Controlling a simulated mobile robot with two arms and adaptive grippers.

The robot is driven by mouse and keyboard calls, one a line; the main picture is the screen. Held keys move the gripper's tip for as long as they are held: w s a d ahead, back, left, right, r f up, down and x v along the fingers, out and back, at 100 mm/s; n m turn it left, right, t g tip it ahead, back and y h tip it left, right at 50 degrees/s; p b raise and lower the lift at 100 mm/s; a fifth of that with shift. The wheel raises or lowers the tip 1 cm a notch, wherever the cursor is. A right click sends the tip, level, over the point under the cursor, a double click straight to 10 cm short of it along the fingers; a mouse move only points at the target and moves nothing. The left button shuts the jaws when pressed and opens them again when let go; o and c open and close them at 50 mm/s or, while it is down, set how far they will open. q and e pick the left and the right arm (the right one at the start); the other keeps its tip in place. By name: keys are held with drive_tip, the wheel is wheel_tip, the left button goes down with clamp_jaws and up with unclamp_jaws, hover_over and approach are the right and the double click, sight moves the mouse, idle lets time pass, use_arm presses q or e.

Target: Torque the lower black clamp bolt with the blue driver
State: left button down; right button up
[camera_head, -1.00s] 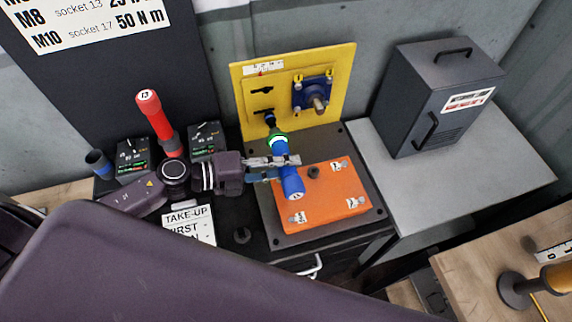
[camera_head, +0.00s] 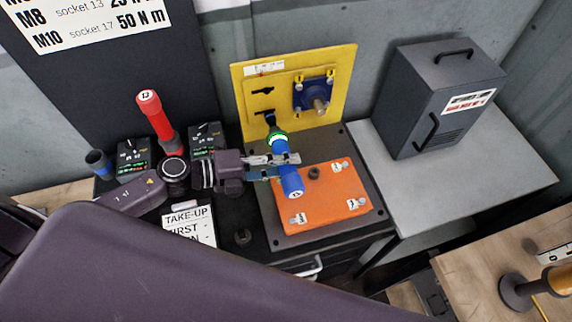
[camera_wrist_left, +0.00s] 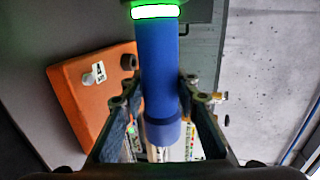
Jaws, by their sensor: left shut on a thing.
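The blue driver (camera_head: 285,172) has a black nose and a lit green ring. My left gripper (camera_head: 284,166) is shut around its blue body, with the driver tilted and its nose toward the yellow panel (camera_head: 346,85). The nose meets the lower black clamp bolt (camera_head: 266,112) area at the panel's lower left; the bolt's head is hidden, and I cannot tell whether the socket is seated. In the left wrist view the driver (camera_wrist_left: 160,70) stands between the two fingers (camera_wrist_left: 155,112), its green ring lit at the top. My right gripper is not in view.
An orange plate (camera_head: 325,205) with white labels lies below the driver. A red driver (camera_head: 155,115) stands at the left in a holder, beside two black units with dials. A dark box (camera_head: 430,95) stands on the grey table (camera_head: 490,185) at the right.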

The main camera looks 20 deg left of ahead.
sight(282, 176)
use_arm(q)
drive_tip(key=shift+w+a+r, duration=0.15)
drive_tip(key=shift+w+a, duration=0.15)
drive_tip(key=shift+w, duration=0.25)
idle(0.4)
drive_tip(key=shift+w+a+r, duration=0.1)
drive_tip(key=shift+w+a, duration=0.1)
drive_tip(key=shift+w, duration=0.05)
drive_tip(key=shift+w+a, duration=0.1)
drive_tip(key=shift+w, duration=0.1)
idle(1.5)
drive_tip(key=shift+s+r, duration=0.1)
drive_tip(key=shift+s+d+p, duration=0.45)
drive_tip(key=shift+s+d, duration=0.25)
drive_tip(key=shift+s, duration=0.25)
drive_tip(key=shift+s+d+f+p, duration=0.1)
drive_tip(key=shift+s+d+p, duration=0.15)
drive_tip(key=shift+s+d, duration=0.25)
drive_tip(key=shift+s+d+f+p, duration=0.1)
drive_tip(key=shift+s+d+p, duration=0.15)
drive_tip(key=shift+s, duration=0.45)
